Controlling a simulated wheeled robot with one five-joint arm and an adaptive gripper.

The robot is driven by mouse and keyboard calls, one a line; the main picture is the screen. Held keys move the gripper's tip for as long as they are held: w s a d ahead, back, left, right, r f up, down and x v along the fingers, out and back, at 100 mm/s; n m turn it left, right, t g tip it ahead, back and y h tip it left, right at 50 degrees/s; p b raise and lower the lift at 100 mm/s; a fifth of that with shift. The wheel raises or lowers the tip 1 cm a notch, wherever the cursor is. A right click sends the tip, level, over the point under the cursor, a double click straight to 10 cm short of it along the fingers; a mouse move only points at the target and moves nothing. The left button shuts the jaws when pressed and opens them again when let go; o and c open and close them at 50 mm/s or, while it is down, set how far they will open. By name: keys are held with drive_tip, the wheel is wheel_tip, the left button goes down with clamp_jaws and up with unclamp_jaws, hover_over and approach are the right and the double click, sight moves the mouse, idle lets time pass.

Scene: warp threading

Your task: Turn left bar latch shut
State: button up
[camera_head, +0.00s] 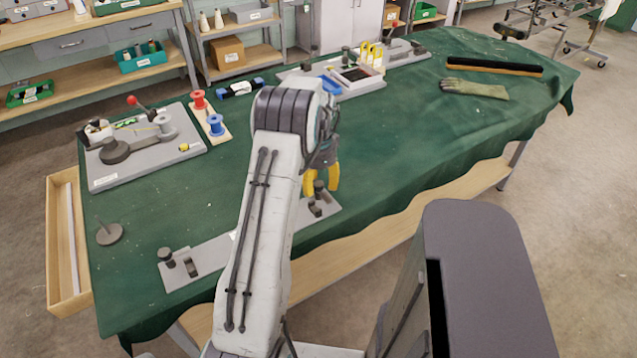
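A flat grey plate (215,252) lies along the near edge of the green-covered table. At its left end stands a dark knobbed post (166,256) beside a small dark bracket (190,266), likely the left latch. A similar dark knob and bracket (316,208) stand at the plate's right end. My gripper (321,182) points down at this right end, its yellow fingertips apart on either side of the dark knob. I cannot tell whether they touch it. My arm hides the middle of the plate, so any bar there is not visible.
A grey fixture (140,165) with a red-tipped lever stands at the left, beside a board with red and blue spools (210,118). A tray (357,77) stands at the back. A glove (475,89) and a long dark bar (494,66) lie far right. The table's middle right is clear.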

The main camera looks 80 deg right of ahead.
sight(318, 184)
wheel_tip(318, 184, up, 12)
idle(0.9)
idle(0.7)
